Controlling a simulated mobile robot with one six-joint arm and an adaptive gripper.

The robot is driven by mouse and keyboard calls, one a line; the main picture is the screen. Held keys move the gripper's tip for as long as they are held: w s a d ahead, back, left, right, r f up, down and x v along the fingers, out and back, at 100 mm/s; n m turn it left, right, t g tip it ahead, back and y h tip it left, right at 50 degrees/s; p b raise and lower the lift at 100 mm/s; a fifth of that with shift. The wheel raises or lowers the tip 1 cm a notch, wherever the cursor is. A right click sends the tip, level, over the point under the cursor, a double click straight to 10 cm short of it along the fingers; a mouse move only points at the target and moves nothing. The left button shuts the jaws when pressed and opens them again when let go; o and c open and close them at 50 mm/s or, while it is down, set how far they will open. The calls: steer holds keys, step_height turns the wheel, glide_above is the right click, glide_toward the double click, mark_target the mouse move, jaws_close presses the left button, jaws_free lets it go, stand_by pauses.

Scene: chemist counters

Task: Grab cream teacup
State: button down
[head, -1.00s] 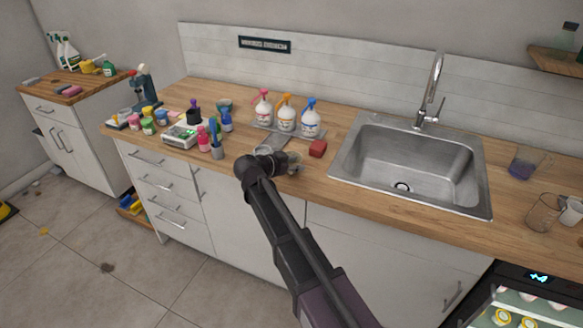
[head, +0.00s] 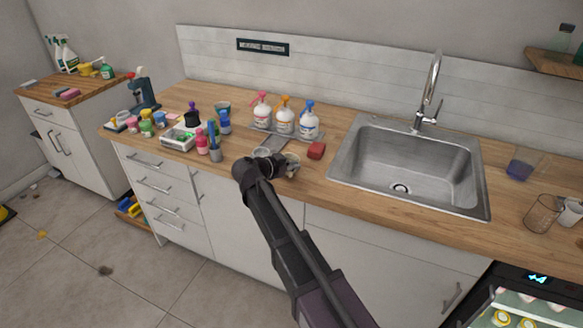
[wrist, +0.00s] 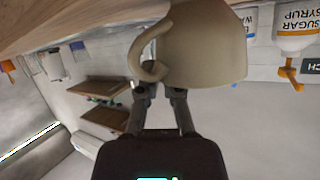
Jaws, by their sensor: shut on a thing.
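The cream teacup (wrist: 207,45) fills the top middle of the wrist view, with its curved handle (wrist: 140,55) on the left. My gripper (wrist: 160,90) is shut on the cup, its fingers at the handle side; the exact contact is partly hidden by the cup. In the head view my gripper (head: 276,164) is over the front of the wooden counter, left of the sink. A pale part of the cup (head: 292,160) shows beside it, mostly hidden by the arm. I cannot tell whether the cup touches the counter.
Pump bottles (head: 284,118) stand on a tray behind my gripper. Small jars and bottles (head: 203,140) crowd the counter to the left. A glass beaker (head: 542,213) stands at the far right.

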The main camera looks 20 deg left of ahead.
steer(key=shift+r+p, duration=0.45)
steer(key=shift+p, duration=0.05)
steer(key=shift+r+p, duration=1.5)
steer(key=s, duration=0.2)
steer(key=shift+s+a, duration=0.25)
steer(key=shift+s, duration=0.05)
steer(key=s+a+r+p, duration=0.1)
steer(key=s+a, duration=0.1)
steer(key=s, duration=1)
steer(key=shift+s+a, duration=0.25)
steer(key=shift+s, duration=0.1)
steer(key=shift+s, duration=0.2)
stand_by(0.8)
